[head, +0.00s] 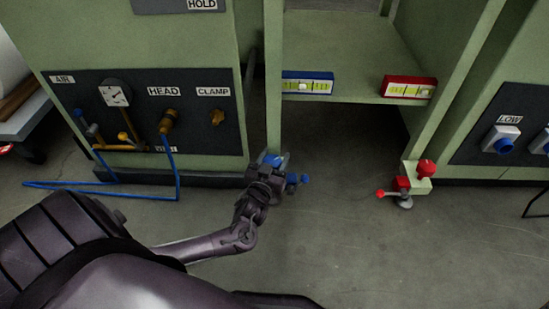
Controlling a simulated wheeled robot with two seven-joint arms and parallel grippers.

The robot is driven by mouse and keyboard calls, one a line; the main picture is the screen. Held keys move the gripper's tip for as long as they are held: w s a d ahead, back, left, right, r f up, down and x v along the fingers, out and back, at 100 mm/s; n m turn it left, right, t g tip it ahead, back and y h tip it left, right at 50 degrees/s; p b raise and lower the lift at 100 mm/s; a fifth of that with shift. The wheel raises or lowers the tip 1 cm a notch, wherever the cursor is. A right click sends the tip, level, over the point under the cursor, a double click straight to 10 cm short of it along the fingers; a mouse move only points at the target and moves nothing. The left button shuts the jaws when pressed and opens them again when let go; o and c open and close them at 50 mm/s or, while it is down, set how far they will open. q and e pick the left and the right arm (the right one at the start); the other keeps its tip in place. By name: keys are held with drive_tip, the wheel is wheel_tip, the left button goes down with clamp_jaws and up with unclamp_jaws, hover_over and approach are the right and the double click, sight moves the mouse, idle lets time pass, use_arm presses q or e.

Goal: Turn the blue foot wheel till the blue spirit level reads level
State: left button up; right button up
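The blue foot wheel (274,159) is at the bottom of the left green post, partly hidden by my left gripper (268,170). The gripper is at the wheel and seems to touch it; its fingers are too small and dark to tell whether they are shut. A blue-knobbed lever (304,179) sticks out to the right of this foot. The blue spirit level (307,76) sits on the front edge of the green shelf. Its pale bubble looks slightly left of the vial's middle, though it is small. My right gripper is not in view.
A red spirit level (410,81) sits at the shelf's right, its bubble towards the right. A red foot wheel (426,167) with a red-knobbed lever (381,193) stands at the right post. A blue hose (120,194) lies on the left floor. The floor between the feet is clear.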

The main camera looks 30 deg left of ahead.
use_arm(q)
drive_tip(key=shift+c, duration=1.1)
drive_tip(key=m+h+p, duration=0.1)
drive_tip(key=h+p, duration=0.1)
drive_tip(key=shift+d+r+m+t+h, duration=0.1)
drive_tip(key=shift+r+m+t+h, duration=0.05)
drive_tip(key=shift+m+t+h, duration=0.2)
drive_tip(key=shift+d+m+h+p, duration=0.1)
drive_tip(key=shift+m+h+p, duration=0.3)
drive_tip(key=shift+m+h, duration=0.6)
drive_tip(key=m+h, duration=0.1)
drive_tip(key=h, duration=0.2)
drive_tip(key=shift+d+m+h, duration=0.2)
drive_tip(key=shift+m+h, duration=0.15)
drive_tip(key=shift+d+m+g+h, duration=0.2)
drive_tip(key=shift+m+g+h, duration=0.7)
drive_tip(key=shift+h, duration=0.6)
drive_tip(key=shift+m+h, duration=0.3)
